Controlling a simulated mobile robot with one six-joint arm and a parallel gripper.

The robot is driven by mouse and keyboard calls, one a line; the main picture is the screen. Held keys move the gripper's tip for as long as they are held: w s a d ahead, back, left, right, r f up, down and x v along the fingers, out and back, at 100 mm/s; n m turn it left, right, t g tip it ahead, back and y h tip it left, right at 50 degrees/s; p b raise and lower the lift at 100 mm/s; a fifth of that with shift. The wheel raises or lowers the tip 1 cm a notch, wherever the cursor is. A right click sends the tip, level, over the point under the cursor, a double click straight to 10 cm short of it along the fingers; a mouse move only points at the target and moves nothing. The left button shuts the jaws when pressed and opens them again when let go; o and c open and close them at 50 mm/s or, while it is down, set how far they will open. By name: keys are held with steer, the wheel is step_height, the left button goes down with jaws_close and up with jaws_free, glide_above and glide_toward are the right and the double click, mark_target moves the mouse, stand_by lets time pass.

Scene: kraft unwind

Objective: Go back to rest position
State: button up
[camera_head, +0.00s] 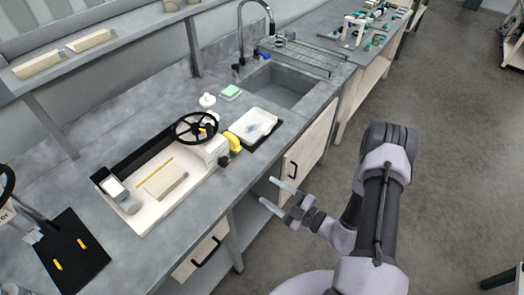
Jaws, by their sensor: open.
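My gripper (279,194) is open and empty. It hangs in front of the counter's front edge, to the right of the tray with the wheeled device. Its two fingers point left toward the cabinet front, and nothing is between them. My arm reaches in from the lower right, bent, with its links over the floor.
A grey counter (97,190) runs along the left. On it stand a white tray (143,223), a black handwheel (196,128), a white dish (252,124), a black mat (72,258) and a sink (277,88). The floor (455,170) at right is largely clear.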

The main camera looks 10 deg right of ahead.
steer(key=s+a+r+n+g+y+b, duration=0.15)
steer(key=s+a+r+n+g, duration=0.4)
steer(key=n, duration=0.75)
steer(key=s+a+r+n+g+y+b, duration=0.1)
steer(key=s+a+r+n+g+b, duration=0.15)
steer(key=a+r+n+g, duration=0.6)
steer(key=s+d+r+n+t+h+b, duration=0.3)
steer(key=s+d+n+h, duration=0.1)
steer(key=n, duration=1)
steer(key=s+d+r+n+t+h+b, duration=0.2)
steer(key=s+d+n+h, duration=0.3)
steer(key=n, duration=1)
steer(key=s+r+h+b, duration=0.1)
steer(key=h, duration=0.2)
steer(key=shift+s+r+t, duration=0.3)
steer(key=shift+r+t, duration=0.1)
